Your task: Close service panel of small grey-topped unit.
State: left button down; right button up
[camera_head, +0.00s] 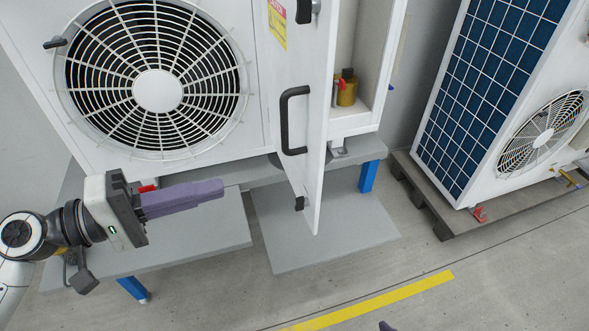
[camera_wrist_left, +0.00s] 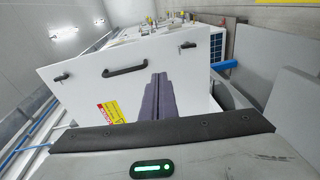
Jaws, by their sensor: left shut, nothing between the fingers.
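The service panel (camera_head: 312,130) of the white fan unit (camera_head: 260,75) stands swung open, edge towards the head camera, beside the unit's open compartment (camera_head: 365,60). The unit's top is out of view. A black bar handle (camera_head: 287,120) and black latches sit on the panel. In the left wrist view the panel (camera_wrist_left: 90,85) faces me, with its handle (camera_wrist_left: 125,68) and a yellow-red label (camera_wrist_left: 110,113). My left gripper (camera_head: 218,190) is shut and empty, its purple fingers (camera_wrist_left: 158,80) pointing towards the panel, left of it and apart. A dark tip (camera_head: 385,326) at the bottom edge may be my right gripper.
A brass-coloured part (camera_head: 347,90) sits in the compartment. The unit rests on a grey bench (camera_head: 205,240) with blue legs (camera_head: 368,176). Another white unit (camera_head: 490,90) with a blue grille stands on a pallet at right. The floor around the yellow stripe (camera_head: 375,300) is clear.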

pick_arm(q)
notch_tip(320, 180, up, 4)
jog(key=s+g+h, duration=0.1)
jog(key=h, duration=0.1)
jog(key=p, duration=0.2)
send_near(314, 152)
jog(key=shift+m+g, duration=0.3)
jog(key=x, duration=0.6)
jog(key=shift+w+r, duration=0.1)
jog(key=shift+r, duration=0.1)
jog(key=shift+d, duration=0.25)
